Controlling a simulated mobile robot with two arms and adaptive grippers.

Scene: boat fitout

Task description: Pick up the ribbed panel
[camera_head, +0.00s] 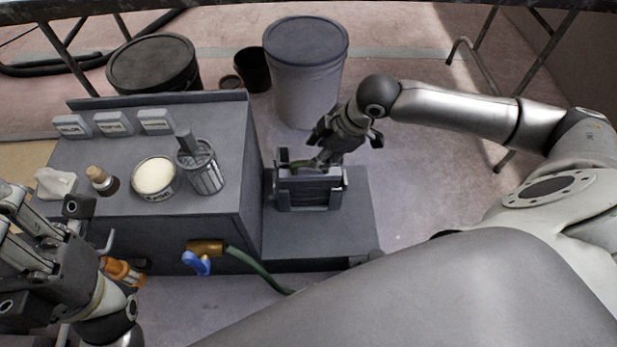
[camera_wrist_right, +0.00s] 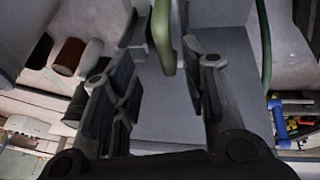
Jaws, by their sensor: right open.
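A dark, ribbed panel-like piece (camera_head: 309,190) stands upright in a small grey holder (camera_head: 338,180) on a low grey step. A thin green piece (camera_wrist_right: 162,36) shows at the top of the right wrist view, near the holder. My right gripper (camera_head: 318,158) is just above and behind the holder in the head view.
The grey bench (camera_head: 120,215) left of the step carries a round tin (camera_head: 155,177), a mesh cup (camera_head: 203,172), a small bottle (camera_head: 101,180) and white boxes (camera_head: 113,123). A blue-handled valve (camera_head: 197,263) with a green hose projects from its front. A grey drum (camera_head: 305,75) stands behind.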

